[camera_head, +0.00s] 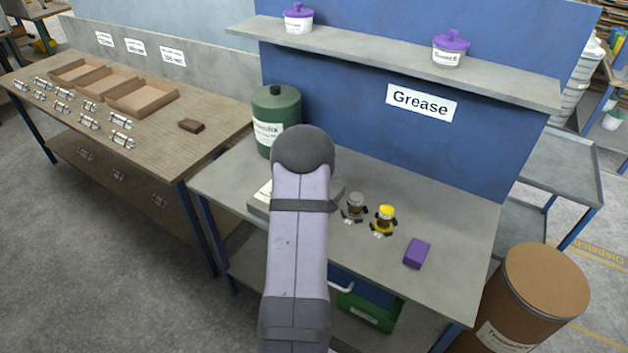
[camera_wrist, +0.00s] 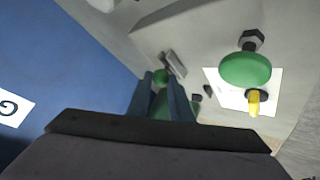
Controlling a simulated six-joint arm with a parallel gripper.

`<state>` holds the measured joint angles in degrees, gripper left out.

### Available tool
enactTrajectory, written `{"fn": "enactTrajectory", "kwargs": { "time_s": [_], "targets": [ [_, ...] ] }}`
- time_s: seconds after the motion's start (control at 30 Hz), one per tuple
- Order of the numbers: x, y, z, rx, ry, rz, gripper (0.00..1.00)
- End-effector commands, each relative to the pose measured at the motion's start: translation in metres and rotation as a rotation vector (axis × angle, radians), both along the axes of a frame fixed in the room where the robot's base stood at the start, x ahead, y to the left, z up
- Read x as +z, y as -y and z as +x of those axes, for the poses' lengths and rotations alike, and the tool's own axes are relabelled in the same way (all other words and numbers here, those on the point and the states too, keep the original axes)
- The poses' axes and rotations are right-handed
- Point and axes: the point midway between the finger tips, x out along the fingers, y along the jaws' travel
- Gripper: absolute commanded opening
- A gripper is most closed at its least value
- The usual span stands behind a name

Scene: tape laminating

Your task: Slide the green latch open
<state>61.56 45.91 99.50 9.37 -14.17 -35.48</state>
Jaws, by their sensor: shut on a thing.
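In the wrist view my gripper (camera_wrist: 161,93) has its two blue-grey fingers close together around a small green piece, which I take to be the green latch (camera_wrist: 160,76). Its rounded green end shows just past the fingertips; the rest is partly hidden by the fingers. In the head view my arm hides the gripper and the latch. Part of a pale fixture (camera_head: 259,203) shows on the bench at the arm's left.
A green canister (camera_head: 276,120) stands behind my arm. A grey-topped item (camera_head: 355,206), a yellow-topped item (camera_head: 385,219) and a purple block (camera_head: 417,253) lie to the right on the bench (camera_head: 455,255). A blue panel rises behind, with a shelf (camera_head: 390,62) above.

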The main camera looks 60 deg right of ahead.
Motion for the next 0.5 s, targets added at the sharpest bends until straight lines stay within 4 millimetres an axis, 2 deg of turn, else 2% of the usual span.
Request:
{"fn": "enactTrajectory", "kwargs": {
  "time_s": [0.1,0.37,0.4,0.47,0.5],
  "targets": [
    [-0.0014,-0.0001,-0.0064,-0.002,0.001,0.0,0.0],
    [-0.0004,-0.0004,-0.0078,-0.004,0.0,0.002,0.0],
    [-0.0004,-0.0003,-0.008,-0.004,0.0,0.002,0.24],
    [-0.0005,-0.0002,-0.0079,-0.004,0.0,0.002,0.38],
    [-0.0004,-0.0003,-0.0077,-0.003,0.0,0.002,0.38]
  ]
}}
